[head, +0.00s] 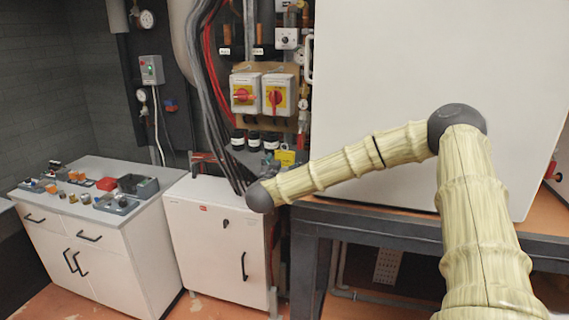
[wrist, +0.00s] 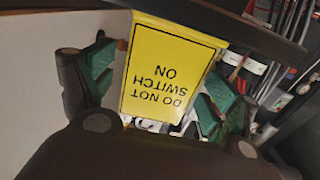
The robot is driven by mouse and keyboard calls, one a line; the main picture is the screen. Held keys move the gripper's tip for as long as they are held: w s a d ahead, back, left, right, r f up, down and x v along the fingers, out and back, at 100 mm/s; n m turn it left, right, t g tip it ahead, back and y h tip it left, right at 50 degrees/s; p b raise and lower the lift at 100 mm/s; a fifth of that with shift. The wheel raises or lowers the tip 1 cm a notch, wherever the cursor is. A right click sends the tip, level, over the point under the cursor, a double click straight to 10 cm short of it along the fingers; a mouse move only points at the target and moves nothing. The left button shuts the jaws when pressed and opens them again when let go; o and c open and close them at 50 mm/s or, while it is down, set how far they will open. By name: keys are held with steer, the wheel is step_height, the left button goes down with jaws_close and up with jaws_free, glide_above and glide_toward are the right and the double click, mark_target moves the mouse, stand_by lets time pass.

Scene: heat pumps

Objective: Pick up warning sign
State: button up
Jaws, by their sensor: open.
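The warning sign (wrist: 168,68) is a yellow plate with black text reading "DO NOT SWITCH ON", upside down in the wrist view. It also shows small in the head view (head: 285,157), just beyond the end of my arm and below the rotary switches. My gripper (wrist: 163,82) is open, with a green-padded finger on each side of the sign. The left finger is close to the sign's left edge; the right finger is close to its right edge. I cannot tell whether either touches it. My gripper is mostly hidden behind my arm in the head view.
Two red-and-yellow rotary switches (head: 262,94) are on the wall panel above the sign. Grey and red cables (head: 209,75) run down beside it. A white cabinet (head: 215,240) stands below, and a large white unit (head: 375,60) on a dark frame stands to the right.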

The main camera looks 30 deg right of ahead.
steer(key=shift+d, duration=0.1)
steer(key=c, duration=1.1)
steer(key=shift+r, duration=0.15)
steer(key=shift+r+b, duration=2)
steer(key=shift+r, duration=2.9)
